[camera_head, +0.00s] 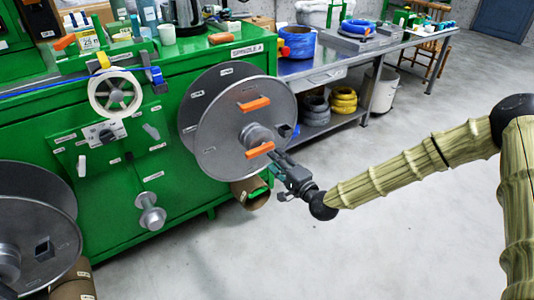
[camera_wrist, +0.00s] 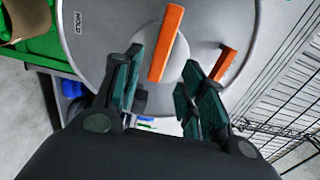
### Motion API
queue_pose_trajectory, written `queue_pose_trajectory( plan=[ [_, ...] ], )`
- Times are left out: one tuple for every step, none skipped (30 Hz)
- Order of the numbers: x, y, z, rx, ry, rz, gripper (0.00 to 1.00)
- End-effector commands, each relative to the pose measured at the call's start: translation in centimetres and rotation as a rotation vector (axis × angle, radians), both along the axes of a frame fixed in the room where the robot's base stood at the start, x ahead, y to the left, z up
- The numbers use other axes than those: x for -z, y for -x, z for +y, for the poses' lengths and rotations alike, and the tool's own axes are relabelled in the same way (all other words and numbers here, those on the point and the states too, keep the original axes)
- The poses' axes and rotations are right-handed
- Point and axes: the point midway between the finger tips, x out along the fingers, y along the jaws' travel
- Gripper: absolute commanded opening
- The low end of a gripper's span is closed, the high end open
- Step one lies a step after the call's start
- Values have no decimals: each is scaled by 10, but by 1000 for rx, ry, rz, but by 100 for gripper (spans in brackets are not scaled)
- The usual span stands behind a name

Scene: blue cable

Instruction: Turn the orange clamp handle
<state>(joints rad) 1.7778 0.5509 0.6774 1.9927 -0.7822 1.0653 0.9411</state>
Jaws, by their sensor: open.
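Two orange bar handles are on the large grey spool. The lower one (camera_head: 260,150), at the front of the hub, appears to be the clamp handle. The upper one (camera_head: 254,104) is on the spool's face. My gripper (camera_head: 280,161) is open and empty, just right of and below the lower handle. In the wrist view, one orange bar (camera_wrist: 166,43) shows between the open fingers (camera_wrist: 160,68) in front of the pale hub. I cannot tell whether the fingers touch it. A second orange bar (camera_wrist: 226,64) shows beyond the right finger.
The grey spool (camera_head: 225,140) is mounted on a green machine (camera_head: 110,190) labelled SPINDLE A. Another grey spool (camera_head: 45,235) is at the lower left. A metal bench (camera_head: 350,62) with blue cable coils (camera_head: 297,42) stands behind. The floor at the front right is clear.

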Motion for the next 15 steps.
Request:
queue_pose_trajectory(
  plan=[
    [0,-7,6,-1,0,-1,41],
    [0,-11,9,0,-1,-1,41],
    [0,-16,12,0,0,-1,41],
    [0,-20,15,0,0,-1,41],
    [0,-23,18,-1,0,-1,41],
    [0,-27,21,-1,2,-1,41],
    [0,-31,23,0,2,-1,41],
    [0,-34,25,0,2,-1,41],
    [0,-37,27,-1,2,-1,41],
    [0,-39,29,-1,1,-1,41],
    [0,-41,31,0,1,-1,41],
    [0,-43,32,0,1,-1,41],
    [0,-45,33,0,1,-1,41],
    [-1,-46,34,1,0,0,41],
    [0,-47,34,1,0,0,41]
  ],
)
